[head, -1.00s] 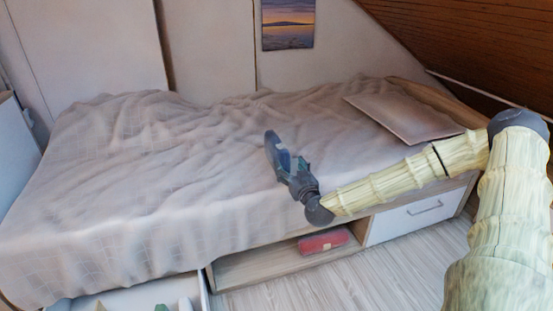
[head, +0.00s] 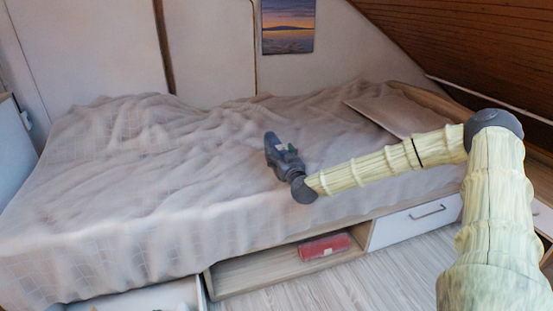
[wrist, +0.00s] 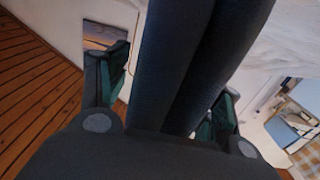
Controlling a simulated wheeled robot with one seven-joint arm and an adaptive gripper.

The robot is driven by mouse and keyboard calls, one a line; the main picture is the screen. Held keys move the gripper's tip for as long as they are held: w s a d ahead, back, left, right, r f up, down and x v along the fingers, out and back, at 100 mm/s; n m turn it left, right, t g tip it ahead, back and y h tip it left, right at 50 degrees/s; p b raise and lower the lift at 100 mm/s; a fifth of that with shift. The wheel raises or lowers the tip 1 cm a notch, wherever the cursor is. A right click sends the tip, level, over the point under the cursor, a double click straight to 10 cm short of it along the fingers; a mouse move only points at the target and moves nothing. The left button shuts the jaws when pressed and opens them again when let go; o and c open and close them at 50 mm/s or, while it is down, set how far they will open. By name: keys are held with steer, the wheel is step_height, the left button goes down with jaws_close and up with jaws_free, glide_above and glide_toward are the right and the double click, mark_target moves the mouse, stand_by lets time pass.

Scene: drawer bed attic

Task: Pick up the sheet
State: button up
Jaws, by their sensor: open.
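The sheet (head: 130,185) is a pale grey, crumpled cloth with a faint grid. It covers the bed in the head view and hangs over its front side. My gripper (head: 274,147) is open and appears over the right half of the sheet, near the bed's front edge. I cannot tell whether it touches the cloth. In the wrist view my gripper's fingers (wrist: 165,85) stand wide apart. A dark double shape fills the middle there and hides much of what lies beyond. Pale cloth-like surface shows at the upper right.
A flat pale panel (head: 392,108) lies at the bed's right end, under the sloped wooden ceiling (head: 470,45). Below the bed are an open shelf with a red item (head: 325,246), a white drawer (head: 413,222) and an open drawer (head: 150,298). Floor (head: 330,290) is clear in front.

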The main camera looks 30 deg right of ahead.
steer(key=shift+w, duration=0.2)
steer(key=c, duration=1.2)
jaws_close()
steer(key=shift+r, duration=0.15)
